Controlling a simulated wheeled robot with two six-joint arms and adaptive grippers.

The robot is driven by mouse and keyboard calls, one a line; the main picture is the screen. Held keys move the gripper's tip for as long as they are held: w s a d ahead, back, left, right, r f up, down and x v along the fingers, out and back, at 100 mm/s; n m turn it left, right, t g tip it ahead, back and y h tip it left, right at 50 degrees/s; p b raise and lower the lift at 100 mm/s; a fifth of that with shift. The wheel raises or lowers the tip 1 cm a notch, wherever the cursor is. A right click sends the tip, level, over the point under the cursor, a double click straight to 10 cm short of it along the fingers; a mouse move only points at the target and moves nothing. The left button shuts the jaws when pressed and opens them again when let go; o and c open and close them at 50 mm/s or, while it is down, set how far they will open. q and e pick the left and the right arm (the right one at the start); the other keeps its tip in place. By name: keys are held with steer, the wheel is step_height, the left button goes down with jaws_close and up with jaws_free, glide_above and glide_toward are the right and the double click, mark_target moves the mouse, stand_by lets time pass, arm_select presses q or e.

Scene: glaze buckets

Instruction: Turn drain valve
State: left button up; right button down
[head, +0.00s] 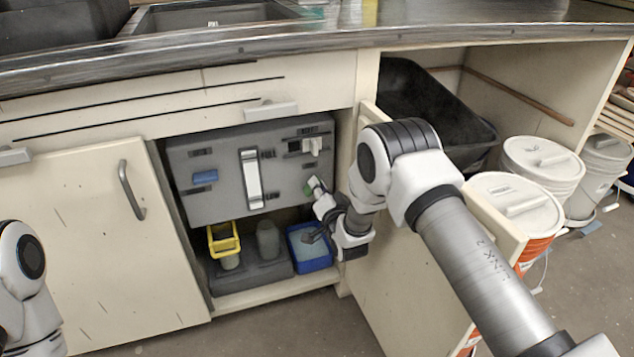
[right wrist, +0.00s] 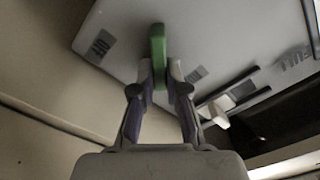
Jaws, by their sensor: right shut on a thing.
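A green handle (right wrist: 158,42), which looks like the drain valve, stands out from the grey panel (head: 215,208) inside the open cabinet. In the head view only a small bit of green (head: 312,183) shows at the panel's lower right. My right gripper (right wrist: 160,78) is shut on the green handle, one finger on each side of it. In the head view the right gripper (head: 317,190) reaches the panel from the right, and its wrist hides part of the cabinet. My left gripper is out of view; only part of that arm shows at the left edge.
The panel also bears a blue handle (head: 205,177), a white upright bar (head: 251,180) and a white knob (head: 312,145). Below stand a yellow holder (head: 224,240) and a blue bin (head: 310,262). The open cabinet door (head: 400,270) is close beside my right arm; lidded buckets (head: 541,165) stand right.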

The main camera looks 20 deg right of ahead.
steer(key=m, duration=0.3)
steer(key=m+p, duration=0.1)
steer(key=m, duration=0.2)
steer(key=f+m+p, duration=0.1)
steer(key=m, duration=0.2)
steer(key=shift+d+f, duration=0.1)
steer(key=shift+d, duration=0.1)
stand_by(0.3)
steer(key=c, duration=1.2)
jaws_free()
steer(key=shift+s, duration=0.1)
steer(key=s, duration=1.1)
steer(key=shift+s, duration=0.4)
